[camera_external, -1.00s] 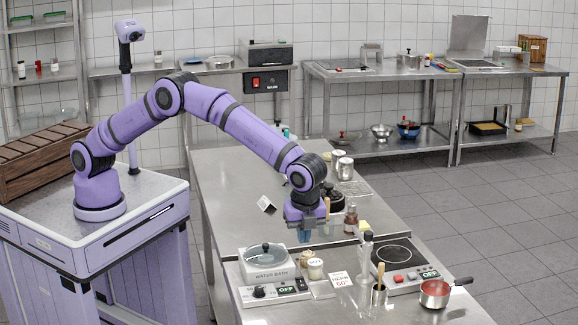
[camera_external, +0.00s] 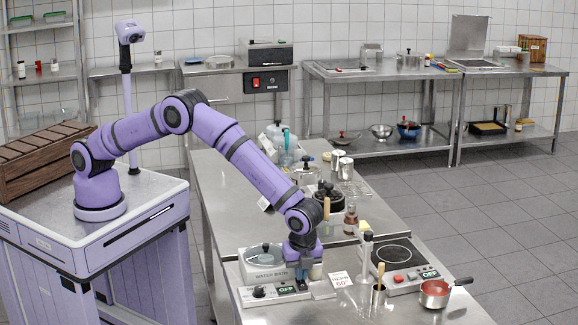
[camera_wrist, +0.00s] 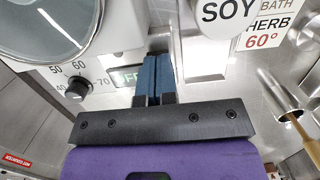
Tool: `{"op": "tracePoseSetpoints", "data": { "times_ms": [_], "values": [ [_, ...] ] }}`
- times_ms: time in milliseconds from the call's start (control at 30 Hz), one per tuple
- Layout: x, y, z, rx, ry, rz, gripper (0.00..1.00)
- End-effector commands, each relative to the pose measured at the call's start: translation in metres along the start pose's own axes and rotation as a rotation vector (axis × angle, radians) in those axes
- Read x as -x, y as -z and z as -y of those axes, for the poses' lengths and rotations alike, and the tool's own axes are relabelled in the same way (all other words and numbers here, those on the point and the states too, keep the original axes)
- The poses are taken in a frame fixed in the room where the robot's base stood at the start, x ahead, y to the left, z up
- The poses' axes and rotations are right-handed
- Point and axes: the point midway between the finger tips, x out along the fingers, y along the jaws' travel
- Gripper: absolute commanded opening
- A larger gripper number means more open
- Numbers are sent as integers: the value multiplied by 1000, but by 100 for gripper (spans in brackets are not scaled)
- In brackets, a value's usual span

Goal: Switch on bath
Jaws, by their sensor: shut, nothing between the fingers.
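The water bath (camera_external: 252,270) is a white box with a round glass lid, at the near left of the steel table. Its front panel has a black knob (camera_external: 259,292) and a small display (camera_external: 287,290) with green letters that read OFF. In the wrist view the bath (camera_wrist: 120,38) is at upper left, with the knob (camera_wrist: 78,90) and its temperature marks. The blue fingers of my gripper (camera_wrist: 159,72) are shut and empty, and hide part of the display (camera_wrist: 120,78). In the outside view my gripper (camera_external: 301,283) points down at the right end of the panel; contact cannot be told.
A card reading "BATH HERB 60°" (camera_external: 341,280) stands right of my gripper. A SOY jar (camera_wrist: 222,10) is close by. A tall bottle (camera_external: 366,262), a hotplate (camera_external: 405,275) and a red-filled pan (camera_external: 435,292) stand farther right. Pots fill the table behind.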

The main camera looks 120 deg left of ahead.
Motion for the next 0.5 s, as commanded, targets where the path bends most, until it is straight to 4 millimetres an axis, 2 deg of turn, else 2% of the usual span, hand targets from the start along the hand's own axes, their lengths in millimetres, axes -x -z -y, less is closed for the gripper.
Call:
{"op": "tracePoseSetpoints", "data": {
  "times_ms": [500],
  "values": [
    [-6,-2,0,-1,-1,-66,0]
  ]
}}
